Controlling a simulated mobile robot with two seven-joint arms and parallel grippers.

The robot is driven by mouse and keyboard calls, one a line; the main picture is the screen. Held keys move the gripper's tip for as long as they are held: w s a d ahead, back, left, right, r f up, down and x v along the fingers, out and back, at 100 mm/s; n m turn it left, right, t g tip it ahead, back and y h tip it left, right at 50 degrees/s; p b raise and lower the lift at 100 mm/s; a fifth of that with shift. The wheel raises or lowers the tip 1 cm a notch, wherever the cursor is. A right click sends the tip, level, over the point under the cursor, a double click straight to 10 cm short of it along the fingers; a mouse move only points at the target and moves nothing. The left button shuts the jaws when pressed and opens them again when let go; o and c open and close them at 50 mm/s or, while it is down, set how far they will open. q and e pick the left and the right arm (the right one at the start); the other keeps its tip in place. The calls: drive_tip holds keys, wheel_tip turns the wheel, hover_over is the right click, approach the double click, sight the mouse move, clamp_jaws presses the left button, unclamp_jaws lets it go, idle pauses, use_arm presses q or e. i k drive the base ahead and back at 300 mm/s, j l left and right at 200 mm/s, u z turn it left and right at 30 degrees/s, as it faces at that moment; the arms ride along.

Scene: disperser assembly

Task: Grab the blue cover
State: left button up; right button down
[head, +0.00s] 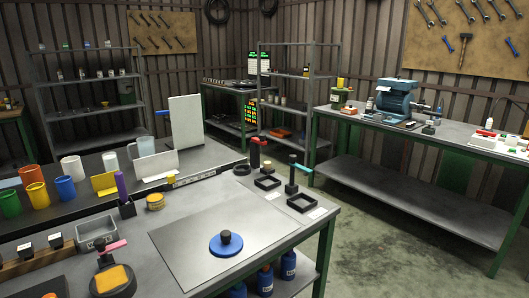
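The blue cover (226,246) is a round blue disc with a black knob on top. It lies flat, knob up, on a light grey sheet (185,238) on the near worktable (310,222), right of the picture's middle-left. Nothing touches it from above. Neither of my grippers shows in the head view.
Several coloured cups (66,188) stand at the left. A grey bin (97,232) and a black holder with a yellow pad (113,279) stand left of the sheet. Two black upright tools with red (256,150) and teal (293,175) handles stand behind it. The sheet around the cover is clear.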

sight(226, 244)
drive_tip(key=i+l, duration=0.55)
drive_tip(key=l, duration=0.2)
drive_tip(key=i+l+u, duration=0.1)
drive_tip(key=i+l, duration=0.15)
drive_tip(key=i+l+u, duration=0.1)
drive_tip(key=i+l, duration=0.15)
drive_tip(key=l, duration=0.2)
